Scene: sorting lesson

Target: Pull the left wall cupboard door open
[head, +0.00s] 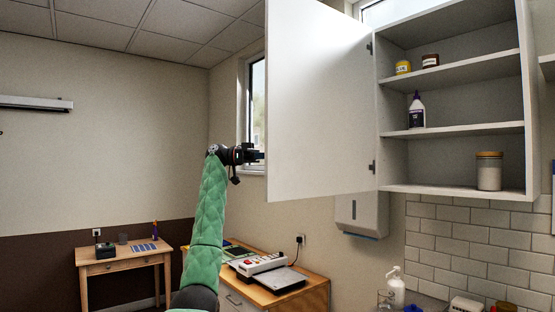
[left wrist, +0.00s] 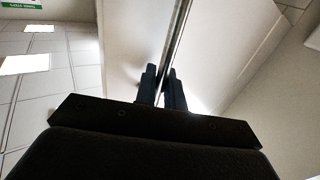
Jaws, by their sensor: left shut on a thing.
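The left wall cupboard door (head: 318,105) is a plain white panel. In the head view it stands swung wide open, hinged at the cupboard's left side. The open cupboard (head: 453,130) shows its shelves. My left gripper (head: 262,155) is at the door's free edge, at the end of my green-sleeved arm. In the left wrist view my left gripper (left wrist: 162,88) has its dark fingers shut around a thin metallic bar (left wrist: 178,35) that runs along the door. The fingertips are partly hidden by the door in the head view. My right gripper is not in view.
Several jars and a bottle (head: 416,110) stand on the shelves. Below the door are a white dispenser (head: 361,212) and a wooden cabinet (head: 312,290) with a device on top. A small wooden desk (head: 122,263) stands far left. The space left of the door is free.

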